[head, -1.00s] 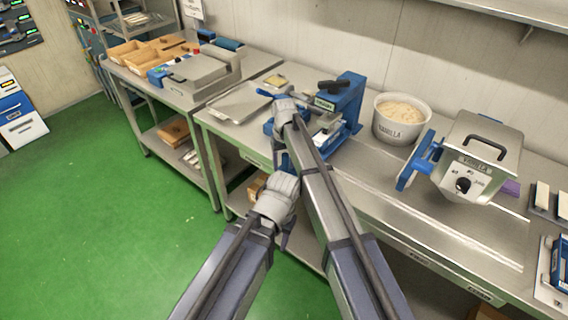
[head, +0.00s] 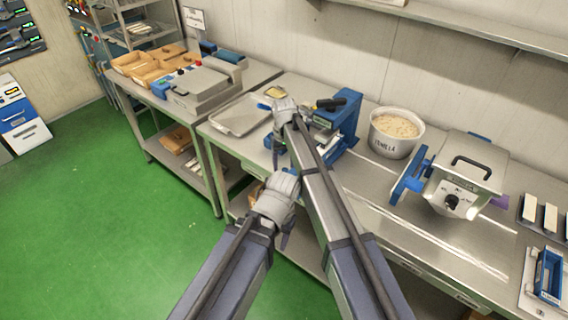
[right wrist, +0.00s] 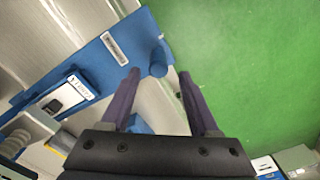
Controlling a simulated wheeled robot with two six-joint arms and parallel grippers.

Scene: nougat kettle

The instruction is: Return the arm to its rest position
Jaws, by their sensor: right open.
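My right arm reaches over the bench in the head view. Its gripper (head: 279,152) hangs beside the blue press (head: 347,112), partly hidden by its own wrist. In the right wrist view the right gripper (right wrist: 158,74) is open. No object is held between its fingers; a blue bar with a round peg (right wrist: 158,60) lies just beyond the tips. My left arm is lower in the head view, with its gripper (head: 284,240) in front of the bench edge. Its fingers are mostly hidden, so I cannot tell its opening.
A flat metal tray (head: 240,117) lies at left. Another table (head: 250,74) stands further left. Green floor (head: 90,215) is open at left.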

